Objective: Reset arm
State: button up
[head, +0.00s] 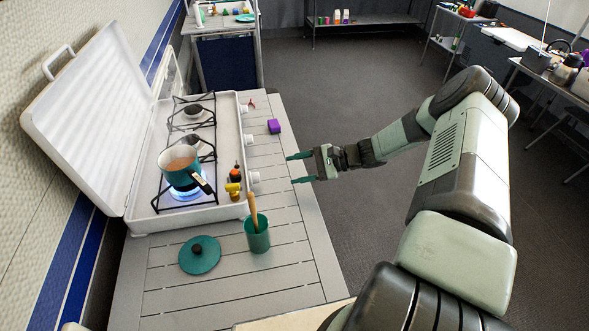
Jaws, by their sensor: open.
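My gripper (300,168) is open and empty. Its two teal fingers point left over the right edge of the slatted table (290,222). The arm reaches in from the lower right, with its elbow raised at the right and its forearm running left. Nothing is between the fingers. The nearest thing to the fingers is a purple block (274,126) on the table, up and to the left, apart from them.
A white camping stove (233,150), lid raised, carries a teal saucepan (180,172) over a lit blue burner. The floor (330,95) beyond the table is clear.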

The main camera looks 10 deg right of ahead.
jog(key=s+a+r+n+g+h, duration=0.1)
jog(key=s+a+r+n+h, duration=0.2)
jog(key=r, duration=0.7)
jog(key=s+r+n+g+h, duration=0.1)
jog(key=s+r+n+h, duration=0.35)
jog(key=r, duration=0.55)
jog(key=s+a+r+n+g+h, duration=0.1)
jog(key=s+a+r+n+h, duration=0.15)
jog(key=s+r, duration=0.45)
jog(key=s+d+r+n+t+h, duration=0.2)
jog(key=s+r+t+h, duration=0.2)
jog(key=s+r, duration=0.8)
jog(key=s+t, duration=0.1)
jog(key=s, duration=0.3)
jog(key=shift+s+r+n, duration=0.15)
jog(key=shift+n, duration=0.15)
